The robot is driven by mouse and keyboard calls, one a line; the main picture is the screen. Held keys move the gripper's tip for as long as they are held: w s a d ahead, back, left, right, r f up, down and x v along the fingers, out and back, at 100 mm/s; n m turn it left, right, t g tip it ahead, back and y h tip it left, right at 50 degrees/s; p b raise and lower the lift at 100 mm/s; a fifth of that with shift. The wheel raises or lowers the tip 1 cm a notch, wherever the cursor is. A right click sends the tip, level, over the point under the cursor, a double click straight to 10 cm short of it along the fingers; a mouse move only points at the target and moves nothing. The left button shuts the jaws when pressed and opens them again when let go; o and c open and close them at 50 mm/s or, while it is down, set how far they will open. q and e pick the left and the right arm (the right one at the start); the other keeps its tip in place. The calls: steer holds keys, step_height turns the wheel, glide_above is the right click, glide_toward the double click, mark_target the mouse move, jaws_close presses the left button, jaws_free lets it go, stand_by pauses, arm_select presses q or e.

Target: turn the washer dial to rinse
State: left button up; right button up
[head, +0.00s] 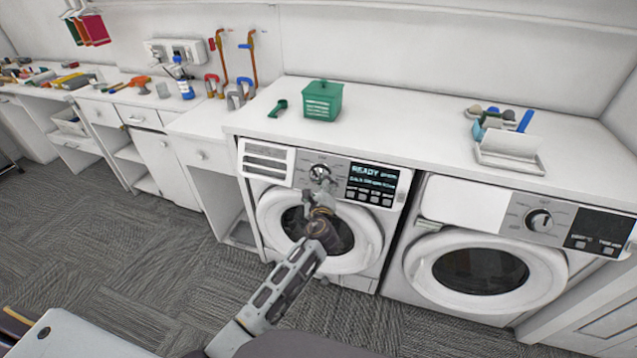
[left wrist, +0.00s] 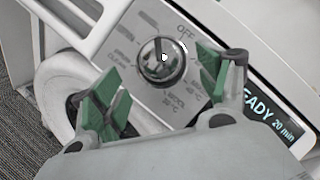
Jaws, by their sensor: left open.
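The washer dial (head: 319,172) is a round silver knob on the front panel of the left machine (head: 372,247). My left gripper (head: 318,197) is in front of the panel, just below the dial. In the left wrist view its green-padded fingers (left wrist: 160,92) are spread open, one on each side of the dial, with nothing between them gripped. My right gripper is not in view.
The washer display (head: 372,184) reads READY, with 20 min in the wrist view. A second machine (head: 418,260) with its own dial (head: 539,220) stands to the right. The white counter (head: 400,125) above holds a green basket (head: 322,100). Grey carpet (head: 120,250) is open at left.

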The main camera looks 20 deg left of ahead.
arm_select(q)
steer(key=f+v, duration=0.1)
steer(key=v, duration=0.6)
steer(key=shift+r, duration=0.45)
